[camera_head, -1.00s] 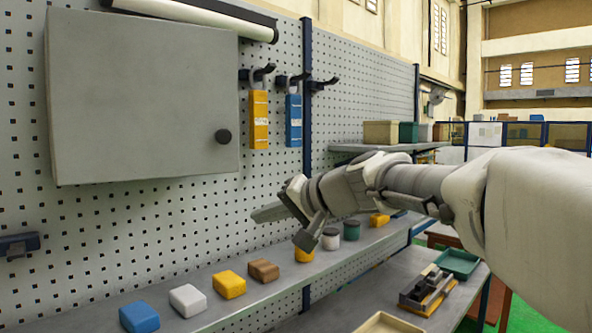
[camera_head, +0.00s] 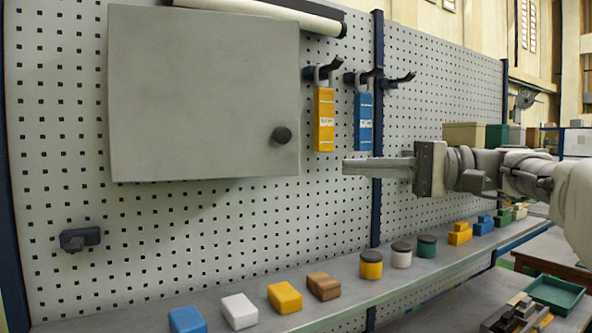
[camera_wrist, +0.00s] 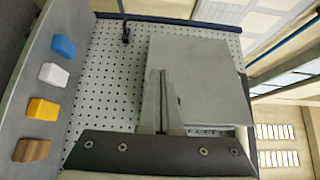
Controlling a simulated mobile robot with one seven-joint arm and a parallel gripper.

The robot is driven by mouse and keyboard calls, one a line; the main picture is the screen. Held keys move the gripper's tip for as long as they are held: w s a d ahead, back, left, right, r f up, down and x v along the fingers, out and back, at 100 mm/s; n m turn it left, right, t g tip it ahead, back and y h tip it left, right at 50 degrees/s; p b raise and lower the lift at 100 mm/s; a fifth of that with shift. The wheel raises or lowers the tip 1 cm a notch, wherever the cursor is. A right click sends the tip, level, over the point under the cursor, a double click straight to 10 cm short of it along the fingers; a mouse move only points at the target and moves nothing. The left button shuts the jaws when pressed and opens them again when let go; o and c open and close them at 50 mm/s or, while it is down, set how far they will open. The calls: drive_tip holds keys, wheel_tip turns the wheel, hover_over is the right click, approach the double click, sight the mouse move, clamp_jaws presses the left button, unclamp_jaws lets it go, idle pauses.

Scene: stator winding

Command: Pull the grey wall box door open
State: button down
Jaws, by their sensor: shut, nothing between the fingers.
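The grey wall box door (camera_head: 200,95) is closed flat against the perforated wall panel at the upper left of the head view. Its round dark knob (camera_head: 282,135) sits near the lower right corner. My gripper (camera_head: 346,166) is shut and empty, to the right of the knob and a little lower, pointing left and apart from the door. In the wrist view the door (camera_wrist: 205,75) fills the middle right, and my shut fingers (camera_wrist: 160,78) overlap its left edge. The knob is mostly hidden behind the fingers there.
An orange tag (camera_head: 324,120) and a blue tag (camera_head: 364,122) hang on hooks right of the door. A shelf (camera_head: 350,303) below carries several coloured blocks and jars. A small dark blue fixture (camera_head: 80,239) is on the panel at lower left.

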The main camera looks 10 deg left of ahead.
drive_tip(key=s+a+p, duration=0.2)
drive_tip(key=s+a, duration=0.1)
drive_tip(key=a, duration=0.8)
drive_tip(key=shift+s, duration=0.3)
idle(1.3)
